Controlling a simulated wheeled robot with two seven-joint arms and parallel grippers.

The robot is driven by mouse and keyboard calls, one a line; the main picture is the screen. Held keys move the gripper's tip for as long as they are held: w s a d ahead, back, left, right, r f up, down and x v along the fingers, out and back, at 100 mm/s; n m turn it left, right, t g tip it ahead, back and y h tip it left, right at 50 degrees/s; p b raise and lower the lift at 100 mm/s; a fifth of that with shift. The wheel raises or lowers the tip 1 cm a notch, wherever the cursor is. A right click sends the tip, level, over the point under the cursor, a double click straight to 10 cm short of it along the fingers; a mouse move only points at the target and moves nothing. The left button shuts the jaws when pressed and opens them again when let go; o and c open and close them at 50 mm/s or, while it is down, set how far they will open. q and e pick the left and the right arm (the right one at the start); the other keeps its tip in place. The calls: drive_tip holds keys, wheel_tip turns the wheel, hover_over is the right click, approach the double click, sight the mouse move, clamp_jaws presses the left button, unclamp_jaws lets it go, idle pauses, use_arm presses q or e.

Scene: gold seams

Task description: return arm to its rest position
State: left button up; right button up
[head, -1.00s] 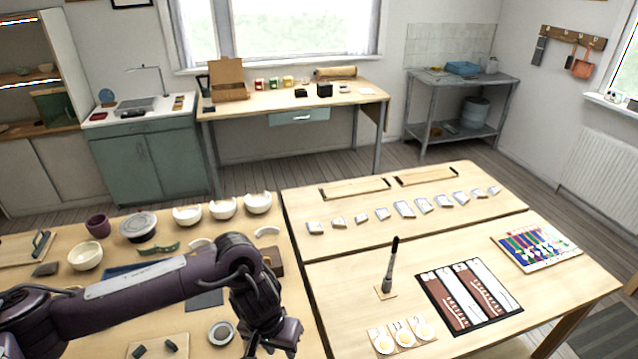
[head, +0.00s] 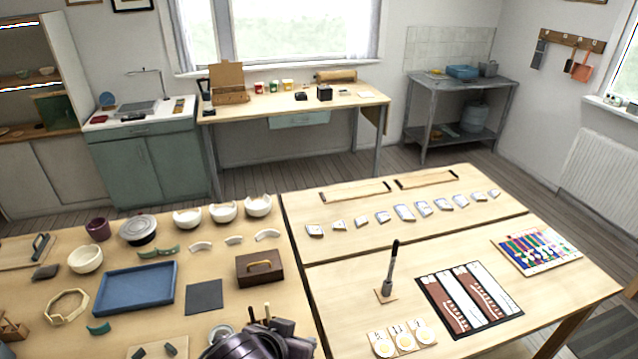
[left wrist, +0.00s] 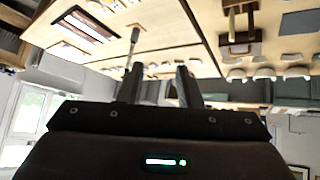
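My dark purple left arm (head: 240,346) shows only at the bottom edge of the head view, over the front of the left table. I cannot make out its fingertips there. In the left wrist view my left gripper (left wrist: 157,78) has its two dark fingers apart, with nothing between them. The tables show beyond the fingers, tilted in the picture. My right arm and gripper are in neither view.
The left table holds a blue tray (head: 136,286), a brown box with a handle (head: 260,267), a dark square mat (head: 204,296) and white bowls (head: 223,211). An upright brush-like tool (head: 389,272) stands on the right table. White shards (head: 404,212) lie in a row.

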use_arm(q)
drive_tip(key=s+a+f+n+g+y, duration=0.1)
drive_tip(key=s+a+f+g+y, duration=0.1)
drive_tip(key=s+a, duration=0.45)
drive_tip(key=s+a+f+n+g+y, duration=0.1)
drive_tip(key=s+a+f+g, duration=0.2)
drive_tip(key=a, duration=0.6)
wheel_tip(320, 180, down, 34)
drive_tip(key=s+b, duration=0.2)
drive_tip(key=b, duration=0.5)
use_arm(e)
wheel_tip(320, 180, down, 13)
drive_tip(key=b, duration=0.5)
drive_tip(key=shift+b, duration=0.4)
use_arm(q)
drive_tip(key=s+a+f, duration=0.1)
drive_tip(key=s+f, duration=0.9)
drive_tip(key=f, duration=0.3)
drive_tip(key=s+a+f+g, duration=0.1)
drive_tip(key=s+a+f, duration=0.1)
drive_tip(key=s+f, duration=0.8)
wheel_tip(320, 180, down, 4)
drive_tip(key=shift+a+r+m+g+y, duration=0.1)
drive_tip(key=shift+a+m+g+y, duration=0.1)
drive_tip(key=shift+m+g+y, duration=0.15)
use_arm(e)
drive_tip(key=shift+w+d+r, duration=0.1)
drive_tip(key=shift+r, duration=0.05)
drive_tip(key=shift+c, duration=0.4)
